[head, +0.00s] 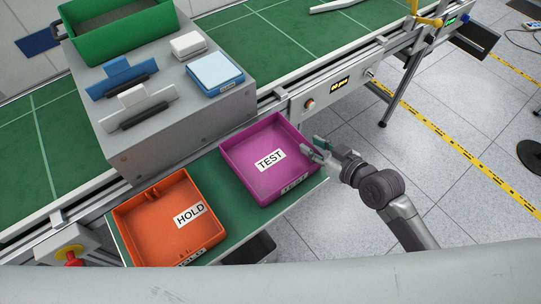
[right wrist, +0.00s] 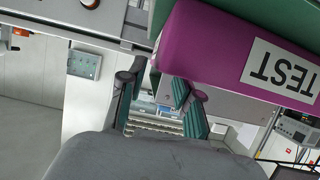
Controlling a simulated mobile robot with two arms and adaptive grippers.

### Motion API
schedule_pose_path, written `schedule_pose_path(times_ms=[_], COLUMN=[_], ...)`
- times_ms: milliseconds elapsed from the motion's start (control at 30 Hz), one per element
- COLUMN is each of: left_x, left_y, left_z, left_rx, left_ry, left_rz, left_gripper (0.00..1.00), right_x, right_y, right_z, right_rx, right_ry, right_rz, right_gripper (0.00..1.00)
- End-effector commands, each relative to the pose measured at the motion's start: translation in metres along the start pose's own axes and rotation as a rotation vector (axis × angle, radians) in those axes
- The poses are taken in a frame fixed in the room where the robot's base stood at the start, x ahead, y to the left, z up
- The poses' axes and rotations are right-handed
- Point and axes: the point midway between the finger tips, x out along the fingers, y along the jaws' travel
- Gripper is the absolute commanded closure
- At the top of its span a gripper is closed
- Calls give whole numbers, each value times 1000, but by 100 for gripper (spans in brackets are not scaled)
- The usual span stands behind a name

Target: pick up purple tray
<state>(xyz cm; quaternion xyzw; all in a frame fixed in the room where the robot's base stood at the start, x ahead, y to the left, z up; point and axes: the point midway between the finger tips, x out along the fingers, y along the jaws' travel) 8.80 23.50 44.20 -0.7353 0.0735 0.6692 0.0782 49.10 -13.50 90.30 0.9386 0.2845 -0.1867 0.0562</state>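The purple tray (head: 238,158), with a white TEST label inside, sits on the green shelf beside the conveyor in the head view. Its outer wall with a TEST label (right wrist: 205,45) fills the upper right of the right wrist view, upside down. My right gripper (head: 313,147) is at the tray's right wall near the far corner. In the right wrist view its two green-padded fingers (right wrist: 158,92) are spread apart, close to the tray's end. I cannot tell whether they touch the wall. My left gripper is not in view.
An orange HOLD tray (head: 140,210) sits left of the purple tray on the green shelf (head: 222,215). A grey box (head: 150,140) with a green bin (head: 115,35) and blue and white parts stands behind.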

Motion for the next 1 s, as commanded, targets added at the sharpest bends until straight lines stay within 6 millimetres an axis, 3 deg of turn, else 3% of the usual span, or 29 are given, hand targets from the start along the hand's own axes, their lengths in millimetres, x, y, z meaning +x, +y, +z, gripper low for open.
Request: schedule_pose_path(times_ms=[167, 433, 733, 933, 1000], left_x=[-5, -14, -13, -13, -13], left_y=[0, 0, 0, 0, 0], left_z=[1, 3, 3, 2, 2], left_rx=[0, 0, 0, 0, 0], left_ry=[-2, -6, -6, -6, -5], left_rz=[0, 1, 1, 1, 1], left_gripper=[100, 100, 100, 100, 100], right_x=[13, 50, 55, 55, 55], right_y=[2, 7, 7, 7, 7], right_z=[-5, -8, -7, -7, -7], right_rx=[1, 1, 0, 0, 0], right_ry=[1, -1, -1, -2, -2], right_rz=[0, -1, -1, 0, 0], right_gripper=[67, 67, 67, 100, 100])
